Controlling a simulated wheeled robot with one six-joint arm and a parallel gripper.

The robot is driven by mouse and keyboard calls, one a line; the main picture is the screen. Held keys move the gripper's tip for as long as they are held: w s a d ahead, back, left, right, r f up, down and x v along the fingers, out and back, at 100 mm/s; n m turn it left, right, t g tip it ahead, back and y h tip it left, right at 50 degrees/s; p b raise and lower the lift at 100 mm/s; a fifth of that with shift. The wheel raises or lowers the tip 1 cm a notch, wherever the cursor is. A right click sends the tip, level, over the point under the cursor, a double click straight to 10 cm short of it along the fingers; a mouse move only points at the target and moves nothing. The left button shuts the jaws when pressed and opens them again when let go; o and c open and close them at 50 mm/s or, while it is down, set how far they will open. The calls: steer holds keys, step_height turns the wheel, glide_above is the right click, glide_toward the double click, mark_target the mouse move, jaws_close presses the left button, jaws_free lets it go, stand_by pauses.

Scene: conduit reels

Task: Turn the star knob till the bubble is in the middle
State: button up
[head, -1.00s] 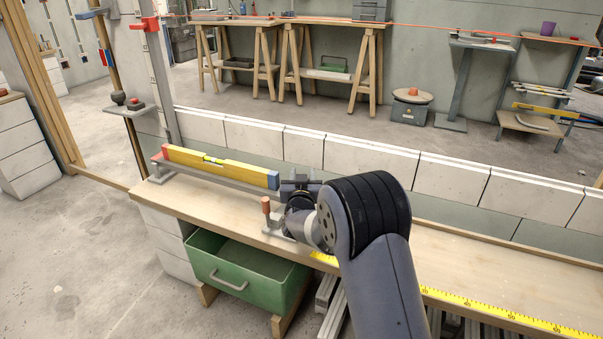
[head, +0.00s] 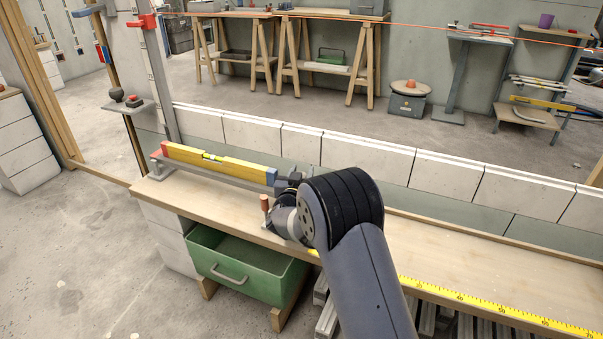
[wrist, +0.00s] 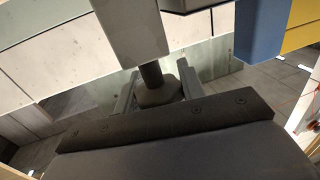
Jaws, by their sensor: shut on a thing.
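The yellow spirit level (head: 240,166) lies along a grey rail at the left part of the bench, with a red left end and a blue right end (head: 271,176). Its vial (head: 212,157) shows greenish near the middle; the bubble's place in it is too small to tell. My gripper (head: 287,184) is at the level's right end, over the bench. In the wrist view the dark star knob (wrist: 157,97) hangs on a short stem under a grey block, and my gripper (wrist: 156,89) has a finger on each side of it, shut on it. The blue end also shows there (wrist: 260,30).
A green drawer (head: 245,285) stands open below. A white block wall (head: 360,158) runs behind the bench (head: 430,245). A yellow measuring tape (head: 480,305) lies along the front edge.

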steer(key=o, duration=1)
steer(key=s+p, duration=0.1)
steer(key=s, duration=0.2)
steer(key=s+a+p, duration=0.1)
steer(key=s, duration=0.3)
steer(key=s+p, duration=0.1)
steer(key=s, duration=0.2)
steer(key=shift+s+a, duration=0.3)
steer(key=shift+s, duration=0.05)
steer(key=w+b, duration=0.1)
steer(key=w, duration=0.2)
steer(key=w+d+b, duration=0.1)
steer(key=w, duration=0.3)
steer(key=w+b, duration=0.1)
steer(key=w, duration=0.2)
steer(key=shift+w+d, duration=0.3)
steer(key=shift+w, duration=0.1)
steer(key=shift+s+r, duration=0.1)
